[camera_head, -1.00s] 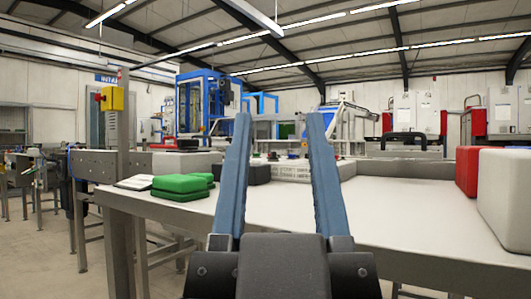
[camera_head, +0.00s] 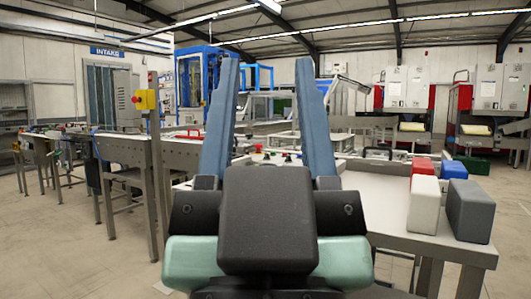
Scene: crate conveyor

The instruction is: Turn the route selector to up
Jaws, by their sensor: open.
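My gripper (camera_head: 266,62) is in the foreground, its two blue fingers pointing up and spread wide apart, with nothing between them. Beyond the fingers, at about the height of their lower half, is a pale surface with small red and dark knob-like parts (camera_head: 291,156). They are small and partly hidden by my fingers and the dark gripper body. I cannot tell which, if any, is the route selector, or which way it points. My gripper appears apart from these parts.
A white table (camera_head: 390,197) at right holds white (camera_head: 423,205), grey (camera_head: 470,211), red (camera_head: 422,167) and blue blocks. At left, a yellow box with a red button (camera_head: 146,99) is on a post beside a grey conveyor (camera_head: 180,156). Open floor lies at lower left.

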